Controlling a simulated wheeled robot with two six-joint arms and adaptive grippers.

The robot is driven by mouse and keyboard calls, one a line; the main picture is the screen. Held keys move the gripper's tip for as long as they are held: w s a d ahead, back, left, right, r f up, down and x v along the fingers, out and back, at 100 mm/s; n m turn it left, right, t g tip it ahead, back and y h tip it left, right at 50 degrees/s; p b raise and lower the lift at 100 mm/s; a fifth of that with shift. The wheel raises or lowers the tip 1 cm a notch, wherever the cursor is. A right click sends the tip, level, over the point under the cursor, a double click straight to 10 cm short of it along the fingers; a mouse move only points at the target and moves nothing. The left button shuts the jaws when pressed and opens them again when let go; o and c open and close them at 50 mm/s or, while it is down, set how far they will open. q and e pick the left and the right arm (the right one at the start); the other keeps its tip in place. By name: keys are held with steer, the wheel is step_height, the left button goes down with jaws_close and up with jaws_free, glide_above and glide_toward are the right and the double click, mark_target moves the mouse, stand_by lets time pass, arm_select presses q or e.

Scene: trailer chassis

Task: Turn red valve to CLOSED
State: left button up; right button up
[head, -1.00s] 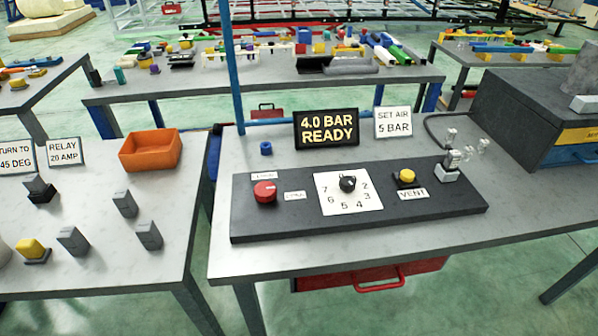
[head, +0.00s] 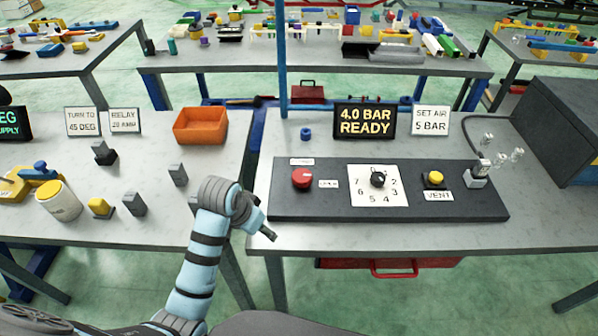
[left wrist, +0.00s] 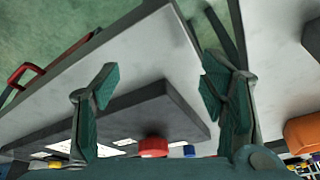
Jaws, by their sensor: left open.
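The red valve (head: 302,178) is a round knob at the left end of the dark panel (head: 450,208) on the right table. Two small white labels sit by it, one above and one to its right; their words are too small to read. My left gripper (head: 270,236) is at the panel's front left, below the valve in the head view and apart from it. In the left wrist view the left gripper (left wrist: 155,95) is open and empty, with the red valve (left wrist: 153,147) beyond its fingers. My right gripper is not in view.
The panel also holds a black dial (head: 378,179) and a yellow VENT button (head: 434,179). Behind it stand a "4.0 BAR READY" display (head: 364,121) and a "SET AIR 5 BAR" sign (head: 430,120). An orange bin (head: 200,126) sits on the left table. A gap separates the tables.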

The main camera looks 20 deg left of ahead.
arm_select(q)
steer(key=shift+m+h, duration=0.4)
steer(key=shift+m, duration=0.3)
steer(key=w+r, duration=0.2)
steer(key=w+d+r, duration=0.1)
steer(key=w+r, duration=0.1)
steer(key=w, duration=0.1)
steer(key=w+r, duration=0.2)
steer(key=r, duration=0.1)
steer(key=shift+w+d, duration=0.3)
steer(key=shift+w, duration=0.1)
steer(key=m, duration=0.2)
glide_toward(301, 176)
steer(key=shift+h, duration=0.3)
steer(key=b+x, duration=0.1)
steer(key=x, duration=0.5)
steer(key=b+x, duration=0.1)
steer(key=x, duration=0.2)
steer(key=shift+a+f+b, duration=0.1)
steer(key=shift+a+b, duration=0.15)
steer(key=shift+b, duration=0.05)
steer(key=shift+n, duration=0.3)
steer(key=c, duration=1.1)
